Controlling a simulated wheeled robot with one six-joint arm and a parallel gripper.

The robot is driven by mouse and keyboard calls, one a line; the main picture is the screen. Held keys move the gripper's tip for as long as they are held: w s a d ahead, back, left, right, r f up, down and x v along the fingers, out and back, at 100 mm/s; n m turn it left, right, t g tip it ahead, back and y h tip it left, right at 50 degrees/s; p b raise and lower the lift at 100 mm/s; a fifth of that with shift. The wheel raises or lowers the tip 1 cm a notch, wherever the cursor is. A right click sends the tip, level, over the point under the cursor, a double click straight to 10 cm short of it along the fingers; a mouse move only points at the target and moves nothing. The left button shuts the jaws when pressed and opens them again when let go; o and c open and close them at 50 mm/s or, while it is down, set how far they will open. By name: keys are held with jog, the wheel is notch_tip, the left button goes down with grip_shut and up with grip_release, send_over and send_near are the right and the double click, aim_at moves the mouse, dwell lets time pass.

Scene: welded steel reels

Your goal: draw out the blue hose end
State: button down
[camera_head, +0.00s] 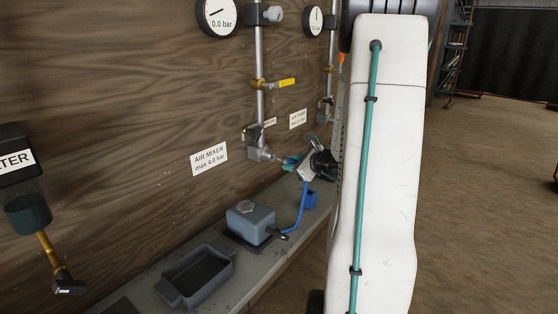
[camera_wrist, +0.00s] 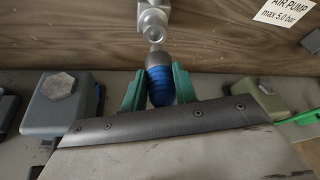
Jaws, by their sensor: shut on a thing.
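My gripper (camera_wrist: 159,72) is shut on the blue hose end (camera_wrist: 160,84), with one green finger on each side of the ribbed blue sleeve. The hose end's grey metal tip points up the wrist picture at a pale metal pipe outlet (camera_wrist: 153,24). The two look very close or touching; I cannot tell which. In the head view my gripper (camera_head: 298,163) is at the lower end of the left pipe, above the bench. The blue hose (camera_head: 302,207) hangs from it in a curve down to a grey box (camera_head: 250,219) with a hexagonal bolt.
The grey bench (camera_head: 277,250) runs along a wooden wall with gauges and a yellow-handled valve (camera_head: 282,83). An empty grey tray (camera_head: 195,278) stands front left. A greenish box (camera_wrist: 259,96) and green hose lie to the right.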

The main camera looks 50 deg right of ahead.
jog(key=shift+s+d+f, duration=0.1)
jog(key=shift+s, duration=1.2)
jog(key=shift+s+d+f, duration=0.1)
jog(key=shift+s, duration=1.2)
